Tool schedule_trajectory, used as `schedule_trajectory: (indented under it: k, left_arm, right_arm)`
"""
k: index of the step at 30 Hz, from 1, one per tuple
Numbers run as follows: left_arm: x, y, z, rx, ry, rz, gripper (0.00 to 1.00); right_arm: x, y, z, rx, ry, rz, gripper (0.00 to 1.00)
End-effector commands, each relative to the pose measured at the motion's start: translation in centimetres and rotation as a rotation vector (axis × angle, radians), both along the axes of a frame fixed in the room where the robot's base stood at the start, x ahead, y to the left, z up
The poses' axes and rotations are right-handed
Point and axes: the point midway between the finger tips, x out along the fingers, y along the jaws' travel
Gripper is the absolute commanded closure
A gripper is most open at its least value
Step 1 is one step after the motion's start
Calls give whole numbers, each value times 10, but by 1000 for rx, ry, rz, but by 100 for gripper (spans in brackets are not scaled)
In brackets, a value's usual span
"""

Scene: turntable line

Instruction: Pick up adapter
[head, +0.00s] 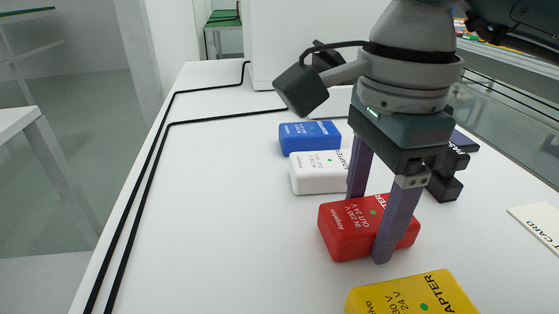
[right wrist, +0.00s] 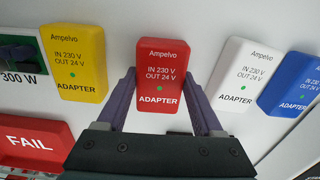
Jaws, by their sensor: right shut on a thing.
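A red adapter (head: 345,233) lies on the white table in the head view, in a row with other adapters. It also shows in the right wrist view (right wrist: 163,72), lettered "Ampelvo, IN 230 V OUT 24 V, ADAPTER" with a green dot. My right gripper (head: 368,225) reaches down over it, one finger on its near side and one on its far side. In the right wrist view the right gripper's fingers (right wrist: 164,95) flank the red adapter and are shut on it. The adapter appears to be at table level. My left gripper is not in view.
A white adapter (head: 315,172) and a blue adapter (head: 309,136) lie beyond the red one. A yellow adapter (head: 415,296) lies nearer. A cream card (head: 540,222) lies at right. A red FAIL piece (right wrist: 30,142) shows in the wrist view.

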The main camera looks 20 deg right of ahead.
Motion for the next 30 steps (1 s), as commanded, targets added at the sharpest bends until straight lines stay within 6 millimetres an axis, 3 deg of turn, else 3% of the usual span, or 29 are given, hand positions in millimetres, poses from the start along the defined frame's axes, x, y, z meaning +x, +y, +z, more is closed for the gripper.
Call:
schedule_trajectory:
  k: [10,15,20,30]
  left_arm:
    - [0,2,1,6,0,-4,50]
    - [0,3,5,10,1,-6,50]
    - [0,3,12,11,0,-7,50]
    - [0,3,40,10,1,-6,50]
  right_arm:
    - [1,0,3,1,-2,0,100]
    - [1,0,19,1,-4,1,100]
    - [2,0,53,1,-8,1,100]
    - [2,-1,154,-2,-8,0,100]
